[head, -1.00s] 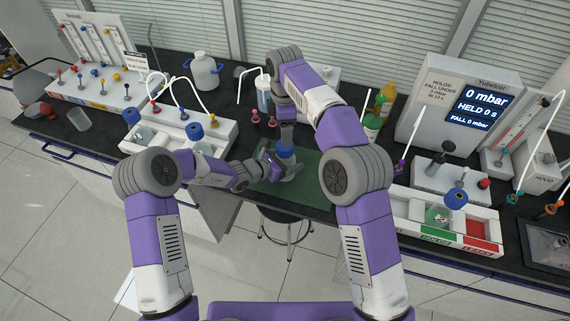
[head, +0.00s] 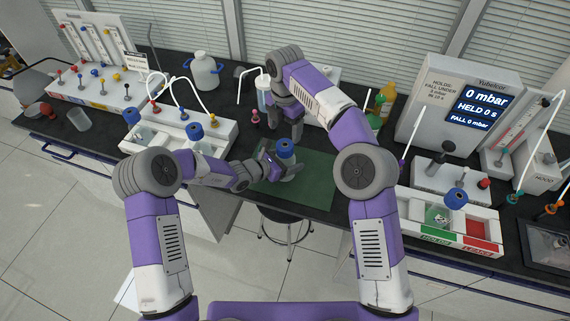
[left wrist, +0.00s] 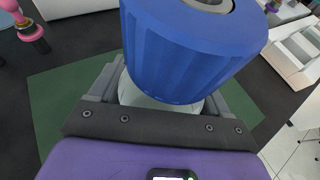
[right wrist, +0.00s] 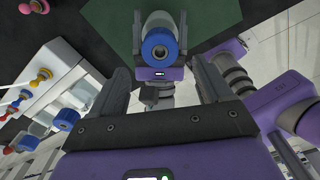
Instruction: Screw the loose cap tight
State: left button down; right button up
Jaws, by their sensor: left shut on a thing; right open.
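The blue cap (head: 285,145) sits on a clear bottle (head: 288,172) above the green mat (head: 312,190). In the left wrist view the ribbed blue cap (left wrist: 190,50) fills the top middle, with a grey centre on top. My left gripper (head: 272,163) is shut around the bottle (left wrist: 150,97) just below the cap. My right gripper (head: 292,120) is open and empty, behind and apart from the cap. In the right wrist view the cap (right wrist: 160,48) shows from above, ahead between the open fingers (right wrist: 160,88). I cannot tell whether the cap is fully seated.
A white rack with blue-capped bottles (head: 215,150) stands to the left. A pressure display (head: 470,100) reads 0 mbar. A white tray with green and red compartments (head: 475,242) lies to the right.

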aim_at(285, 146)
jog(key=shift+f, duration=4)
jog(key=c, duration=1.1)
jog(key=shift+o, duration=0.2)
jog(key=m, duration=0.4)
jog(key=shift+m, duration=0.3)
jog(key=m, duration=0.3)
jog(key=shift+m, duration=0.4)
jog(key=m, duration=0.7)
